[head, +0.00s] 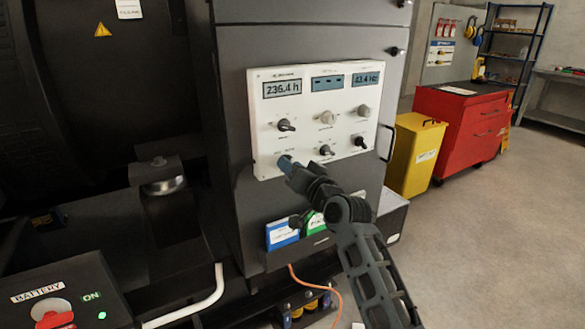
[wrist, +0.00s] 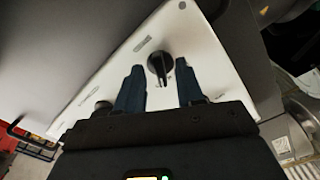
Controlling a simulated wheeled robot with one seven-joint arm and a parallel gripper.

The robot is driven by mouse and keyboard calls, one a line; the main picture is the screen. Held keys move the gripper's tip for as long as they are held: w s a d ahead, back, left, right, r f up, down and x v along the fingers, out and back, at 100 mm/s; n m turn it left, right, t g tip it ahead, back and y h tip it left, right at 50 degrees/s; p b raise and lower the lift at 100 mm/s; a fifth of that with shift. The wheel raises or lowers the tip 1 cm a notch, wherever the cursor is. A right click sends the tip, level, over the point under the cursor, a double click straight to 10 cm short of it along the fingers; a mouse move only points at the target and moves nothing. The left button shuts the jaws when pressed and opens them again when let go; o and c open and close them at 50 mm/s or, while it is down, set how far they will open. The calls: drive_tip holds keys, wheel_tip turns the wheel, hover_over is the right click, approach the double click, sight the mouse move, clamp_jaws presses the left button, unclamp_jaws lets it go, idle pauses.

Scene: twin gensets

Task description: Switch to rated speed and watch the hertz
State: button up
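The white control panel (head: 300,98) is on the grey cabinet front. Its left display (head: 283,88) reads 236.4 h, the middle one (head: 328,83) shows dashes, and the right one (head: 366,79) seems to read about 43.4 Hz. My gripper (head: 285,164) is at the panel's lower left corner and hides what is there. In the wrist view my gripper (wrist: 160,68) is open, with a black rotary knob (wrist: 158,66) between the fingertips and a gap on each side. A second dark knob (wrist: 103,106) lies outside the left finger. The knob labels are too small to read.
Several other knobs, such as the black one (head: 286,125), sit close around my gripper. Blue and green binders (head: 283,235) stand in a holder below the panel. A yellow bin (head: 416,155) and red tool cabinet (head: 462,130) stand right. The floor at right is clear.

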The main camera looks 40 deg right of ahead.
drive_tip(key=b+v, duration=0.1)
drive_tip(key=v, duration=0.6)
drive_tip(key=shift+s, duration=0.4)
drive_tip(key=shift+a, duration=0.15)
drive_tip(key=s+a+f+n+g+y, duration=0.1)
drive_tip(key=s+a+f+n, duration=0.1)
drive_tip(key=s+a+f, duration=0.5)
drive_tip(key=s+a+f+n+y, duration=0.1)
drive_tip(key=s+a+f+n, duration=0.1)
drive_tip(key=s+a+f, duration=0.5)
drive_tip(key=s+a+r+n+y, duration=0.1)
drive_tip(key=s+a+r+n, duration=0.1)
drive_tip(key=s, duration=1)
drive_tip(key=s+a+r+n+g+y, duration=0.1)
drive_tip(key=s+a+r, duration=0.4)
drive_tip(key=s, duration=0.7)
drive_tip(key=shift+s+a+n+g+y, duration=0.35)
drive_tip(key=shift+a+n+y, duration=0.15)
drive_tip(key=shift+a+n, duration=0.7)
drive_tip(key=shift+c, duration=0.3)
